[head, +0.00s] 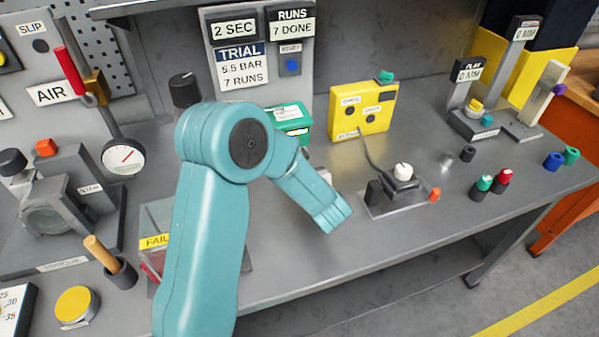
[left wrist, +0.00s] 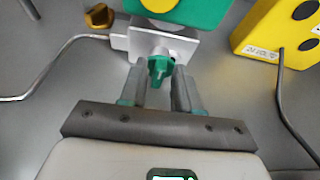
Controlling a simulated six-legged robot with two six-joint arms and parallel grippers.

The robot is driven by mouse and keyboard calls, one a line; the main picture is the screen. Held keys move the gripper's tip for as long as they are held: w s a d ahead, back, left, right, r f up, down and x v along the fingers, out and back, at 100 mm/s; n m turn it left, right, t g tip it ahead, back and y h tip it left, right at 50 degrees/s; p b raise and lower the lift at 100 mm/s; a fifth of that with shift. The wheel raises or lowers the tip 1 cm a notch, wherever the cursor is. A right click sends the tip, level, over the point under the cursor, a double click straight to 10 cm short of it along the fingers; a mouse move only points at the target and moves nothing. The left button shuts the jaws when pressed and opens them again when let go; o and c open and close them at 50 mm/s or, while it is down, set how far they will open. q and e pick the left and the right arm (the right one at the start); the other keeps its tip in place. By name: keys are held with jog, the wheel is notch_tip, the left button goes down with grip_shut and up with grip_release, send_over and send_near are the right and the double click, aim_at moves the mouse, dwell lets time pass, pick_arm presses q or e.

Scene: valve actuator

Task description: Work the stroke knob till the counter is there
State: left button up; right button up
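In the left wrist view a green knob (left wrist: 160,70) with a pale mark sits by a silver bracket under a green box with a yellow disc (left wrist: 165,3). The fingers of my left gripper (left wrist: 160,82) flank the knob with no clear gap, so it looks held. In the head view the green box (head: 290,118) is partly behind my left arm, which hides the knob and the gripper. The counter panel (head: 292,25) reads RUNS 7 DONE. The trial card (head: 243,68) reads 5.5 BAR, 7 RUNS. My right gripper is not in view.
A gauge (head: 123,157) and a red lever (head: 68,72) stand at left. Coloured caps and posts stand at right.

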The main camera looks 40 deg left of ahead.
pick_arm(q)
jog(key=shift+a+f, duration=0.1)
jog(key=b+v, duration=0.1)
jog(key=v, duration=1.5)
